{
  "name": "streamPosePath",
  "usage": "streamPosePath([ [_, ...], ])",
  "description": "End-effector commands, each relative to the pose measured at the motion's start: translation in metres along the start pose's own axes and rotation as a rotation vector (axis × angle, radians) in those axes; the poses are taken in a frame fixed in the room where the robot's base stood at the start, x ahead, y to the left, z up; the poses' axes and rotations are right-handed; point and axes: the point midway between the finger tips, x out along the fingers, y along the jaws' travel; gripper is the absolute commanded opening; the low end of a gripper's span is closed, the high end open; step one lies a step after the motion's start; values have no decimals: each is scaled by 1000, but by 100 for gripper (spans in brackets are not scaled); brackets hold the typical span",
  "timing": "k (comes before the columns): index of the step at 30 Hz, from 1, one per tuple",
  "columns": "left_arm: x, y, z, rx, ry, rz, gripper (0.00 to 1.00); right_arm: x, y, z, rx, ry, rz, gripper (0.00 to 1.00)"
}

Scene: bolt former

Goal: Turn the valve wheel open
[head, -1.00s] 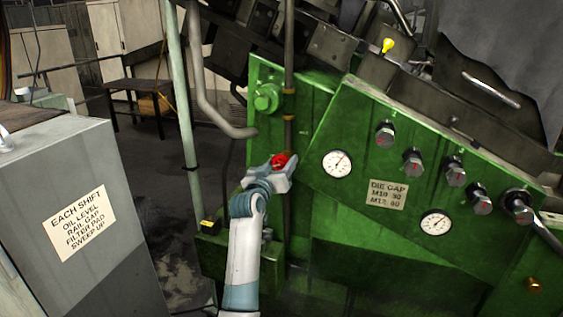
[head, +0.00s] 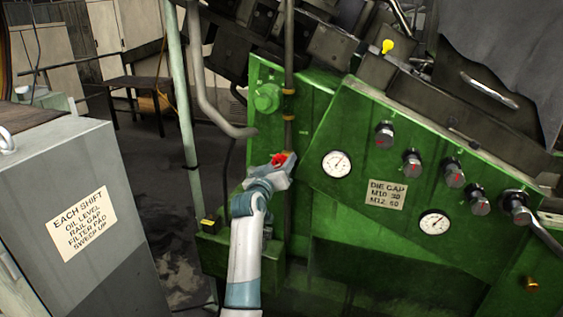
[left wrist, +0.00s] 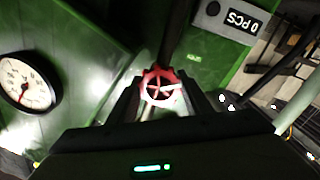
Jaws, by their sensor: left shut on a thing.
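The red valve wheel (head: 279,159) sits on a dark vertical pipe at the left side of the green machine. In the left wrist view the spoked wheel (left wrist: 160,87) lies between the two fingers. My left gripper (head: 281,166) is shut on the wheel, with one finger on each side of its rim. The gripper hides part of the wheel in the head view. My right gripper is in neither view.
The green machine (head: 335,215) carries gauges (head: 336,164) and several knobs to the right of the wheel. A pale pole (head: 184,120) stands left of my arm. A grey cabinet (head: 120,255) with a sign stands at the left. Open floor lies between cabinet and machine.

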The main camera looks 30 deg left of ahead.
Motion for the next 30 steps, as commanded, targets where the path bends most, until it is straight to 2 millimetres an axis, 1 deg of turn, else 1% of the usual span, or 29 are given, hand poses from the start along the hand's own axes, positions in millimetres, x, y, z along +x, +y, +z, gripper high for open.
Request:
streamPosePath([
  [4, 0, 0, 1, -3, 0, 1, 22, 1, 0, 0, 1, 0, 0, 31],
  [5, 0, 0, 1, -3, 0, 1, 52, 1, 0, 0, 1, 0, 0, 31],
  [15, 0, 0, 0, -1, 0, 0, 52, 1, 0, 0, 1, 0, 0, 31],
  [20, -6, -1, 1, 0, 1, 0, 52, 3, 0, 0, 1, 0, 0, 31],
  [23, -13, -1, 1, 0, 2, 0, 52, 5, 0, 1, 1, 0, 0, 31],
  [26, -24, -1, 2, 0, 2, 0, 52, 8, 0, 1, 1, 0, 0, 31],
  [30, -45, -2, 2, 2, 3, 0, 52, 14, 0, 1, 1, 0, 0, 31],
])
